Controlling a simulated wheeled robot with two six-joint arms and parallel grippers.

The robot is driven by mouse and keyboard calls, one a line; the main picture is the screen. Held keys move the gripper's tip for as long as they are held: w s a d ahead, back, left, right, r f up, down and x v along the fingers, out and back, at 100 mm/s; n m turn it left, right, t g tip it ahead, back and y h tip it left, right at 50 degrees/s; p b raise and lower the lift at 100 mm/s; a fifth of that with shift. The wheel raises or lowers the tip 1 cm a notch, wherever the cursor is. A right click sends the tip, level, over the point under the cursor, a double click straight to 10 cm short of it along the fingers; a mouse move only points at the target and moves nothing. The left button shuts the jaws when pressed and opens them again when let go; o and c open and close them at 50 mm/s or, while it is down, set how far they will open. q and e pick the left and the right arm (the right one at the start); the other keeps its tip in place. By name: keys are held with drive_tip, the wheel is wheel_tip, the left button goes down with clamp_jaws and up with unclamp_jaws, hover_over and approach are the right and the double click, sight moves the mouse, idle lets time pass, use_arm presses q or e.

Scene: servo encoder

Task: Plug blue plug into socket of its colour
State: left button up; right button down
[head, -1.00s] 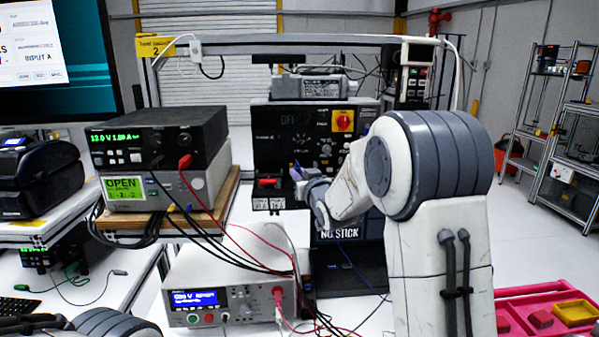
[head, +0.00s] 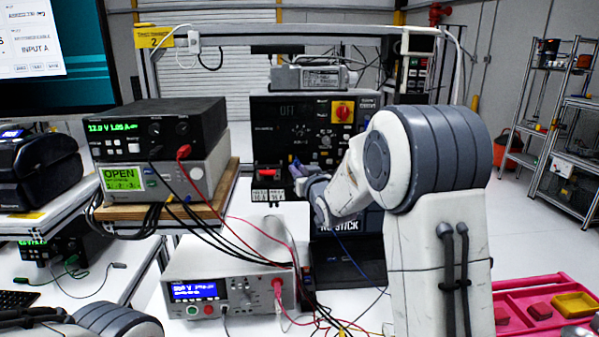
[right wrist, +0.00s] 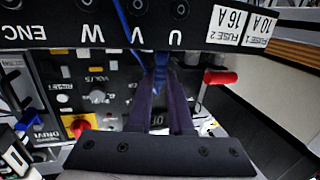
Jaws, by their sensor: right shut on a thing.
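My right gripper (head: 299,170) is in front of the lower part of the black drive panel (head: 283,117) in the head view. In the right wrist view its dark fingers (right wrist: 162,95) are shut on the blue plug (right wrist: 160,70), which is small and partly hidden between the fingertips. A blue cable (right wrist: 122,22) runs up from the plug past a black strip (right wrist: 60,30). The strip reads ENC, W, V, U upside down and has round openings beside the letters. I cannot make out a blue socket. My left gripper is out of view.
A red-handled lever (right wrist: 220,77) stands right of the fingers in the wrist view. A red rotary switch (head: 343,111) is on the panel. Stacked instruments (head: 160,150) and a bench meter (head: 228,285) with draped cables are left. A pink tray (head: 540,300) is at lower right.

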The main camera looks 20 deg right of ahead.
drive_tip(key=shift+b, duration=0.55)
idle(1.2)
drive_tip(key=shift+f+b, duration=0.25)
drive_tip(key=shift+b, duration=0.05)
idle(0.4)
drive_tip(key=c, duration=0.8)
unclamp_jaws()
drive_tip(key=shift+o, duration=0.2)
drive_tip(key=shift+r, duration=0.15)
wheel_tip(320, 180, up, 7)
drive_tip(key=p, duration=0.4)
